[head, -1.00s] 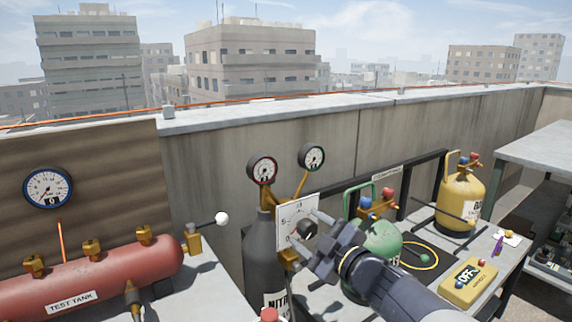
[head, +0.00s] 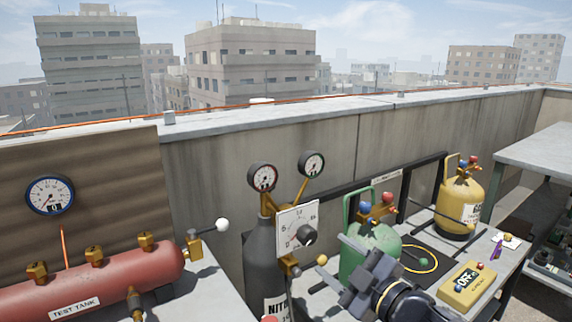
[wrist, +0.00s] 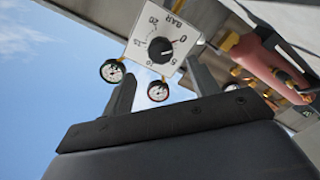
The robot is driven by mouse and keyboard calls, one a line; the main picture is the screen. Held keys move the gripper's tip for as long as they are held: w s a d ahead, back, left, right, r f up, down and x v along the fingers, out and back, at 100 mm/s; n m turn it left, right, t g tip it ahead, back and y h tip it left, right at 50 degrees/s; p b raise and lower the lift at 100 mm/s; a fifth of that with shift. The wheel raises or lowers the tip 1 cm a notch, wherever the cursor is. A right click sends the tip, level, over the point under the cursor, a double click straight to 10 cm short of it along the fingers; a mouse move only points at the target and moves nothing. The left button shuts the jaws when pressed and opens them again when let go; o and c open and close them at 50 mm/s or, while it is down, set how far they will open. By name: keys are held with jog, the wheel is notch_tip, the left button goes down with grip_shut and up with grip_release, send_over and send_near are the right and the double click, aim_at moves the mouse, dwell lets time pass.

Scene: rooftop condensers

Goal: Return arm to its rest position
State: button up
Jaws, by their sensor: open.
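My gripper (head: 328,263) is open and empty in the lower middle of the head view, in front of the green cylinder (head: 362,262). It is apart from the white dial plate (head: 290,222) and its black knob (head: 306,235), which stand to its upper left. In the wrist view, my gripper's dark fingers (wrist: 162,88) stand apart, with the dial plate (wrist: 163,28) marked BAR and its knob (wrist: 160,50) beyond them. The arm covers part of the green cylinder and the bench.
The dark nitrogen cylinder (head: 259,265) with two gauges stands left of my gripper. The red test tank (head: 90,283) lies at the left. A yellow cylinder (head: 460,205) and a yellow box (head: 467,285) are on the right. A parapet wall (head: 215,155) runs behind.

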aim_at(311, 237)
jog(key=b+x, duration=0.2)
jog(key=x, duration=0.6)
jog(key=shift+w+a+f, duration=0.15)
jog(key=shift+w+a, duration=0.1)
jog(key=shift+a, duration=0.1)
jog(key=shift+d+r+m+p, duration=0.15)
jog(key=shift+r+m+p, duration=0.2)
jog(key=shift+m+p, duration=0.45)
jog(key=shift+s+m+p, duration=0.1)
jog(key=shift+m+p, duration=0.3)
jog(key=m+p, duration=0.3)
jog(key=m, duration=0.2)
jog(key=shift+m+p, duration=0.3)
jog(key=shift+p, duration=0.1)
jog(key=m+p, duration=0.4)
jog(key=m, duration=0.1)
jog(key=shift+m, duration=0.4)
jog(key=v, duration=0.5)
jog(key=shift+d+f, duration=0.1)
jog(key=shift+f, duration=0.1)
jog(key=shift+s+d, duration=0.35)
jog(key=shift+s, duration=0.25)
